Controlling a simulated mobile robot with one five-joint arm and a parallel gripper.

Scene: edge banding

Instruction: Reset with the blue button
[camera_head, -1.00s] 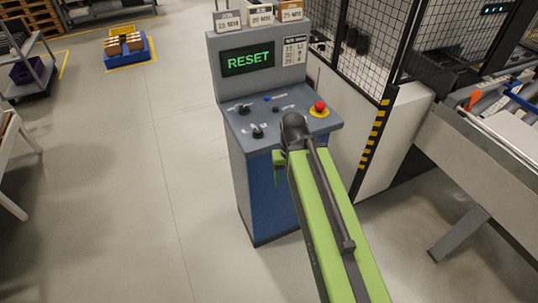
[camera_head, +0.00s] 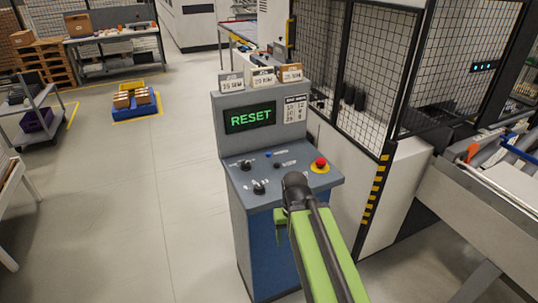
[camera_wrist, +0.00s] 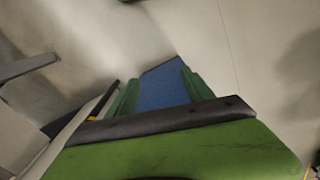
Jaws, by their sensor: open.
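The grey control console (camera_head: 236,187) stands ahead with a screen (camera_head: 250,116) reading RESET in green. A small blue button (camera_head: 268,153) sits on the back part of its sloped panel. Dark knobs lie on the panel left of and below it, and a red mushroom button (camera_head: 320,163) on a yellow ring is at the right. My green arm reaches up to the panel's front edge, and its dark wrist covers part of that edge. In the wrist view my gripper (camera_wrist: 160,84) is open, with green fingers apart and the console's blue side beyond them. The blue button is not visible there.
A mesh safety fence (camera_head: 365,60) with a yellow-black striped post stands right of the console. A machine with a conveyor (camera_head: 480,190) is at far right. A blue pallet with boxes (camera_head: 136,107) lies back left. The floor left of the console is clear.

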